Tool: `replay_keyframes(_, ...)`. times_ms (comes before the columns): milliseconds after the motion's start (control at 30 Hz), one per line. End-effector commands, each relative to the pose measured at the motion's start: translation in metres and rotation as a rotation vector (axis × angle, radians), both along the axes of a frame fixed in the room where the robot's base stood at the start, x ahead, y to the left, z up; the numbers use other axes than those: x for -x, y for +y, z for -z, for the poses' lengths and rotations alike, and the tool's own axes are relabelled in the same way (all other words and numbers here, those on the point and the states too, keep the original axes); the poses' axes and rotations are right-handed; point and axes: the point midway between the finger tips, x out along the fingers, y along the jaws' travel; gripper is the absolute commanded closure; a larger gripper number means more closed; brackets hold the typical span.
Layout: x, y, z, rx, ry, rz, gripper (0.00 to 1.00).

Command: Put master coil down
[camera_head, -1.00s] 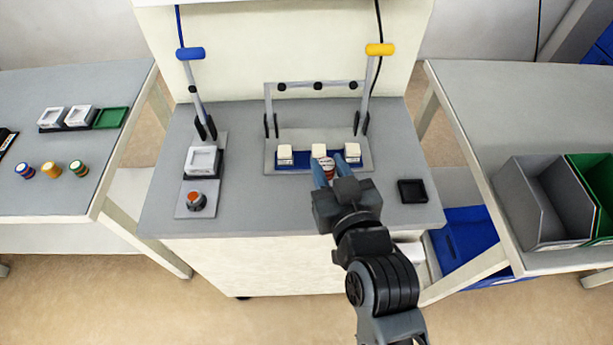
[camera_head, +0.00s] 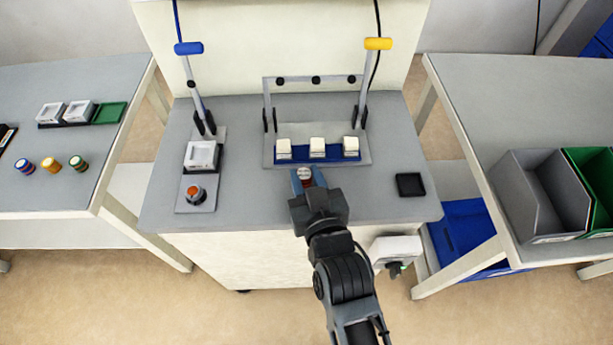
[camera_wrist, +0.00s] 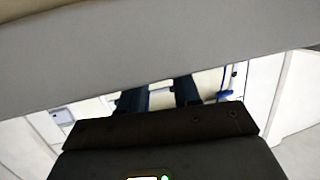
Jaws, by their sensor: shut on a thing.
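The master coil (camera_head: 304,172), a small round piece with a pale top and a red band, is held between the blue fingertips of my gripper (camera_head: 308,179). It is over the front middle of the grey bench (camera_head: 255,212), just in front of the grey fixture. I cannot tell whether it touches the bench top. An empty black square holder (camera_head: 410,184) lies on the bench to the right of my gripper. In the wrist view my two dark fingers (camera_wrist: 160,97) show in part, crossed by a large grey surface; the coil cannot be made out there.
At left stand a blue-handled lever (camera_head: 189,48), a white square part (camera_head: 202,155) and an orange knob (camera_head: 194,191). Bench is bare around the black holder.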

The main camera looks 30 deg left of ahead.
Motion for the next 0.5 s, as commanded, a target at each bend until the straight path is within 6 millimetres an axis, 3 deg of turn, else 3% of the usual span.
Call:
replay_keyframes(67, 0.0, 0.0, 0.0038, 0.0, 0.0, 0.0, 0.98)
replay_keyframes(100, 0.0001, 0.0002, 0.0025, 0.0, 0.0, 0.0, 0.65)
replay_keyframes(333, 0.0001, 0.0, 0.0022, 0.0, 0.0, 0.0, 0.43)
replay_keyframes(500, 0.0001, -0.0001, 0.0021, 0.0, 0.0, 0.0, 0.42)
